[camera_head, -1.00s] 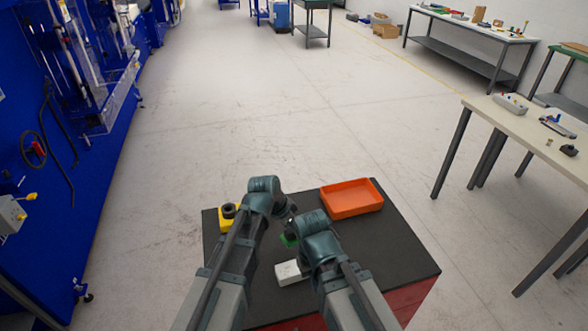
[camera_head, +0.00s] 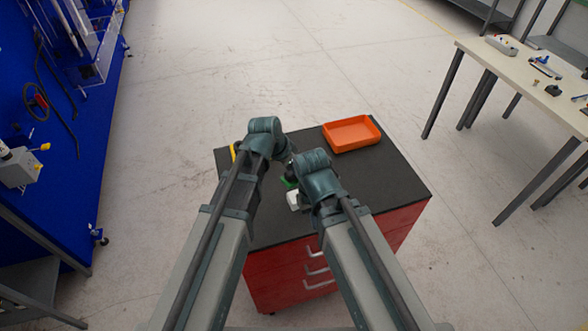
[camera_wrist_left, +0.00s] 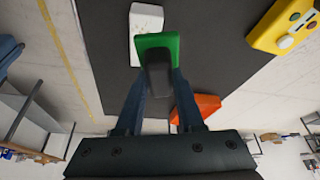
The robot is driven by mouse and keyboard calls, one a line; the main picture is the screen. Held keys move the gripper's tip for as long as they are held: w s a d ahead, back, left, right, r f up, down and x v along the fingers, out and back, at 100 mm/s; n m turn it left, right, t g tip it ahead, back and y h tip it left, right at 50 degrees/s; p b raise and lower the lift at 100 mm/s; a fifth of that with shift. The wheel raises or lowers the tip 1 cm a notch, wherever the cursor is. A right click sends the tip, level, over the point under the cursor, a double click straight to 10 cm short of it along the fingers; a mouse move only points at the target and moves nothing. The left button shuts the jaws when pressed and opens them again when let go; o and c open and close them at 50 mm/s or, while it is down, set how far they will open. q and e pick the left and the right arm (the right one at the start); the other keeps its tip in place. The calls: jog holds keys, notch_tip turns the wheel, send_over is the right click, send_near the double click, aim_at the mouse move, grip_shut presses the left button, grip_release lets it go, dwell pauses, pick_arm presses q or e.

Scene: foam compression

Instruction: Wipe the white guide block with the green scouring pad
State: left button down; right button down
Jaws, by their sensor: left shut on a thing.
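The green scouring pad (camera_wrist_left: 168,40) has a dark grip on its back. My left gripper (camera_wrist_left: 158,82) is shut on that grip. The white guide block (camera_wrist_left: 147,20) lies on the dark cabinet top, and the pad overlaps its near end in the left wrist view. I cannot tell whether they touch. In the head view the pad (camera_head: 289,183) is a small green patch just beyond the block (camera_head: 293,200), which is partly hidden by my right arm. My right gripper's fingers are hidden behind its own arm.
An orange tray (camera_head: 352,133) stands at the back right of the dark cabinet top (camera_head: 385,175). A yellow box with coloured buttons (camera_wrist_left: 284,28) is on the same top, mostly hidden behind my left arm in the head view. A workbench (camera_head: 520,75) stands to the right.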

pick_arm(q)
jog(key=b, duration=0.4)
send_over(294, 191)
jog(key=shift+f, duration=2.25)
jog(key=shift+f+b, duration=0.85)
jog(key=shift+f, duration=0.15)
jog(key=shift+s, duration=0.15)
jog(key=shift+s+d+r, duration=0.1)
jog(key=shift+s+d, duration=0.15)
jog(key=shift+s, duration=0.35)
jog(key=shift+s+d, duration=0.3)
jog(key=shift+s, duration=0.25)
jog(key=shift+s+d+r, duration=0.1)
jog(key=shift+s+d, duration=0.15)
jog(key=shift+s, duration=0.35)
jog(key=shift+f, duration=0.3)
jog(key=shift+r, duration=0.1)
jog(key=shift+w+a+r, duration=0.1)
jog(key=shift+w+a, duration=0.15)
jog(key=shift+w, duration=0.4)
jog(key=shift+w+a+f, duration=0.1)
jog(key=shift+w+a, duration=0.2)
jog(key=shift+w, duration=0.35)
jog(key=shift+w+a+r, duration=0.1)
jog(key=shift+w+a, duration=0.15)
jog(key=shift+w, duration=0.4)
